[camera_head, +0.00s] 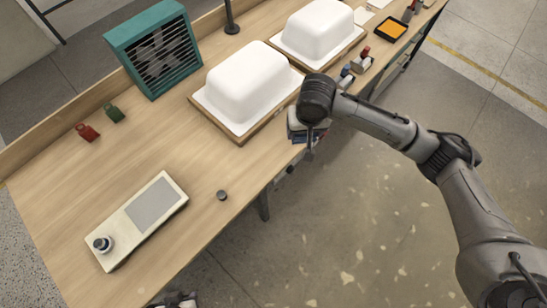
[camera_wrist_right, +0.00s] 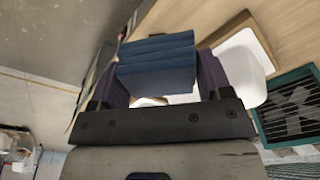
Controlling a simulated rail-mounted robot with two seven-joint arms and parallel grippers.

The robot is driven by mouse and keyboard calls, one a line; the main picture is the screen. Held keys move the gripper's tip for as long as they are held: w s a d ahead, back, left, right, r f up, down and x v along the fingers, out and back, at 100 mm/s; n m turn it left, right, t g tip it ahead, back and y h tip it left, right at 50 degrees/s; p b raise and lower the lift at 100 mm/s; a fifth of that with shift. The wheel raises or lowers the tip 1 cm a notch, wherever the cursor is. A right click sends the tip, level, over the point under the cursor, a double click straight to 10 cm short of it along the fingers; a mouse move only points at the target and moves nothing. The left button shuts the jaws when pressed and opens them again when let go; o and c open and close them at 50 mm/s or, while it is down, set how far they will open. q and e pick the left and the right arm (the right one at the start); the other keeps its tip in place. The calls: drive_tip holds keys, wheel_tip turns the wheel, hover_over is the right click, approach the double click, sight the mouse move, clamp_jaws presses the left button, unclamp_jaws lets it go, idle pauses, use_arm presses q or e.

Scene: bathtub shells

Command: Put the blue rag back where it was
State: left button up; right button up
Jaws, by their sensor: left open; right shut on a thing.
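The blue rag (camera_wrist_right: 157,62) is a folded dark-blue cloth with several layers. In the right wrist view it sits between the two fingers of my right gripper (camera_wrist_right: 158,78), which is shut on it. In the head view my right gripper (camera_head: 309,138) hangs at the bench's front edge, beside the nearer white shell (camera_head: 245,82); only a little blue shows there, and the wrist hides much of it. My left gripper (camera_head: 176,300) just shows at the bottom edge of the head view, open and empty, mostly cut off.
The wooden bench (camera_head: 140,150) holds another white shell (camera_head: 318,28), a teal grille box (camera_head: 155,48), a flat pale device (camera_head: 140,220), a dark puck (camera_head: 222,195), red (camera_head: 87,132) and green (camera_head: 114,113) small blocks, and an orange pad (camera_head: 390,29). The bench middle is clear.

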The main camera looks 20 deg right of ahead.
wheel_tip(320, 180, down, 9)
drive_tip(key=b, duration=0.7)
hover_over(273, 148)
drive_tip(key=shift+m, duration=0.4)
drive_tip(key=f, duration=0.6)
drive_tip(key=shift+s+a+f, duration=0.2)
drive_tip(key=shift+s, duration=0.05)
drive_tip(key=shift+f+b, duration=0.45)
drive_tip(key=shift+f, duration=1.6)
use_arm(q)
wheel_tip(273, 148, down, 9)
drive_tip(key=shift+a+f, duration=0.15)
use_arm(e)
drive_tip(key=o, duration=0.9)
use_arm(q)
drive_tip(key=shift+d, duration=0.25)
